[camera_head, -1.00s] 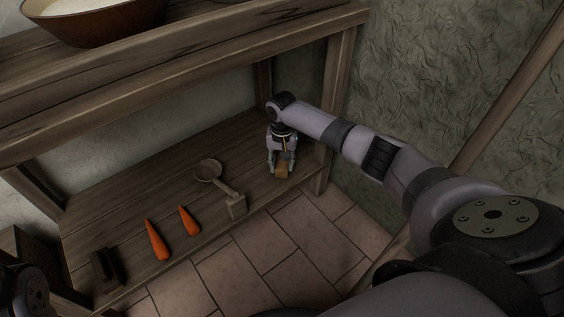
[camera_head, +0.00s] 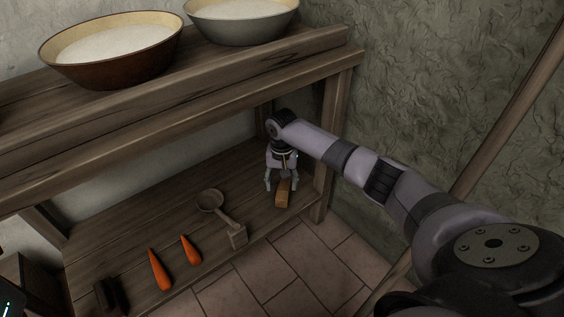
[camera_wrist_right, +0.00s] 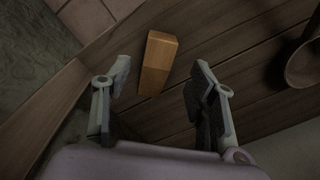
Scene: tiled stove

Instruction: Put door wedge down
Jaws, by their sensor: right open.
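The door wedge (camera_head: 282,194) is a small orange-brown wooden block. It lies on the lower shelf (camera_head: 150,222) near its right end. My right gripper (camera_head: 282,187) is directly above it, pointing down, with its fingers spread. In the right wrist view the wedge (camera_wrist_right: 158,62) lies on the planks between and just beyond the open fingertips (camera_wrist_right: 160,75), with gaps on both sides. Nothing is held in my right gripper. My left gripper is not in view.
A wooden ladle (camera_head: 211,202), a small wooden block (camera_head: 238,236), carrots (camera_head: 159,270) and a dark object (camera_head: 110,294) lie left on the shelf. Two bowls (camera_head: 112,48) stand on the upper shelf. A post (camera_head: 333,140) stands close right of my gripper. Tiled floor lies in front.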

